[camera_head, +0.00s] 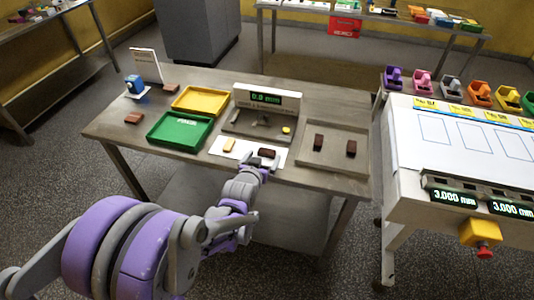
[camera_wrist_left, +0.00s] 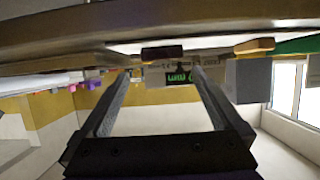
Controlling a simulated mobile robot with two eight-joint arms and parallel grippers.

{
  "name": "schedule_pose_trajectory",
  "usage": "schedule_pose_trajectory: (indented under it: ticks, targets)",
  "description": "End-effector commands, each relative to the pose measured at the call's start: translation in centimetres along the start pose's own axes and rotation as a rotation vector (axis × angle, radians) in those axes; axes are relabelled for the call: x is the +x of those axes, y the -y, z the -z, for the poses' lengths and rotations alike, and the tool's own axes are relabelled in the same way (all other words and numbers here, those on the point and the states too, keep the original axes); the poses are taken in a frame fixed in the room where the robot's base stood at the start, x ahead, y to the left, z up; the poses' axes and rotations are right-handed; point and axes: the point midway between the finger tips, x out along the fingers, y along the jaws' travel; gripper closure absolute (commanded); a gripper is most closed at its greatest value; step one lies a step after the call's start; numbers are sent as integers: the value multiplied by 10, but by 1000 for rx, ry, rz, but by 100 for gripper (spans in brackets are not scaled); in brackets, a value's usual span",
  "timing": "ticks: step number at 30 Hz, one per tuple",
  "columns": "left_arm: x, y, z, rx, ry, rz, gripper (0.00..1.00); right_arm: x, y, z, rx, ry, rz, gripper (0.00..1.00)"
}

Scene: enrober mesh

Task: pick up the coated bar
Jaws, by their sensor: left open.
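A dark brown coated bar (camera_head: 268,152) lies on a white sheet (camera_head: 222,152) at the table's front, right of a tan uncoated bar (camera_head: 229,145). My left gripper (camera_head: 258,163) is just in front of the dark bar, open. In the upside-down left wrist view, the dark bar (camera_wrist_left: 162,52) lies ahead, between the lines of the two spread fingers (camera_wrist_left: 162,74). Nothing shows between the fingers, and the bar appears to lie beyond the tips. The tan bar (camera_wrist_left: 254,45) is off to the right there. My right gripper is not in view.
A grey tray (camera_head: 334,160) with two dark bars stands right. A display unit (camera_head: 268,98) reading 0.0 stands behind the sheet. A green tray (camera_head: 180,132) and yellow tray (camera_head: 200,99) are left. A white-topped machine (camera_head: 445,165) stands right of the table.

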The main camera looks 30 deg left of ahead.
Motion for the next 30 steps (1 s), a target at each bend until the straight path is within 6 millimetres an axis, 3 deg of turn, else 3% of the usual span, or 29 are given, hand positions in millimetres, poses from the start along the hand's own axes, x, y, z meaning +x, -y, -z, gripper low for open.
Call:
schedule_pose_trajectory:
  ticks: [12,21,30]
  targets:
    - [47,5,-4,0,0,0,0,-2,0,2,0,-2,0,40]
    - [51,4,-5,0,0,0,0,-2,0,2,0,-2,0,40]
    - [51,4,-5,0,0,0,52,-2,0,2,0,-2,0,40]
